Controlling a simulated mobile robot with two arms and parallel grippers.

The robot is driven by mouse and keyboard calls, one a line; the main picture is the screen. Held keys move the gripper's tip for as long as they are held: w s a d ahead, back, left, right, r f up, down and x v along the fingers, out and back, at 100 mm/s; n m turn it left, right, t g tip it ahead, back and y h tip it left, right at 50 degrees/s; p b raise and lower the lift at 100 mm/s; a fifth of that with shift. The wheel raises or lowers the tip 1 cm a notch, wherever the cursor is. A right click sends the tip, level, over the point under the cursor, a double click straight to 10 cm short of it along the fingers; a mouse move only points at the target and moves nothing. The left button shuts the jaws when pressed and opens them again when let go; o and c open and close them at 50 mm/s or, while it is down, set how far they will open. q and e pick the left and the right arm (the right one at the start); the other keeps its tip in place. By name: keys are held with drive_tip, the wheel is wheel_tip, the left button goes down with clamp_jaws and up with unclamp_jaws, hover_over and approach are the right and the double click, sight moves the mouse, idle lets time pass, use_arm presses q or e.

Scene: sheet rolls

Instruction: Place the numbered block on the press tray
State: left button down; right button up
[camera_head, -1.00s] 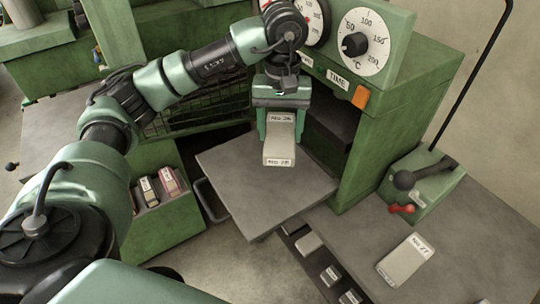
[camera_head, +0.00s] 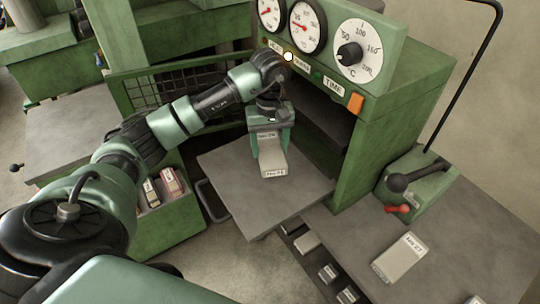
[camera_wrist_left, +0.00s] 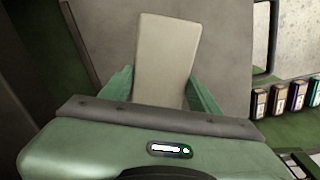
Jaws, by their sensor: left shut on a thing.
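A pale grey numbered block (camera_head: 272,160) with labels on its top and end is held by my left gripper (camera_head: 270,145). The label digits are too small to read surely. The gripper is shut on the block, with one finger on each side. Both are over the grey press tray (camera_head: 240,205), which sticks out in front of the green press. I cannot tell whether the block touches the tray. In the left wrist view the block (camera_wrist_left: 165,60) stands out between the green fingers, with the grey tray (camera_wrist_left: 222,50) behind it. My right gripper is not in view.
A second labelled block (camera_head: 401,260) lies on the right table (camera_head: 470,240). A green lever box (camera_head: 415,190) with a black knob stands behind it. A green bin (camera_head: 165,225) with several small blocks is left of the tray. The press housing (camera_head: 375,130) rises behind.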

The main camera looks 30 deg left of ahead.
sight(270, 157)
use_arm(q)
drive_tip(key=shift+f, duration=0.95)
wheel_tip(270, 157, down, 2)
drive_tip(key=shift+d+f+p, duration=0.1)
drive_tip(key=shift+p, duration=0.35)
drive_tip(key=shift+f, duration=0.3)
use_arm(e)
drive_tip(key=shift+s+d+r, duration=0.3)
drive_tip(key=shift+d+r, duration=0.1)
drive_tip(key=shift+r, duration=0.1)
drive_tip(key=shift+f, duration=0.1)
use_arm(q)
drive_tip(key=shift+f+b, duration=0.2)
drive_tip(key=shift+b, duration=0.1)
drive_tip(key=shift+c, duration=1.9)
unclamp_jaws()
drive_tip(key=shift+r, duration=0.15)
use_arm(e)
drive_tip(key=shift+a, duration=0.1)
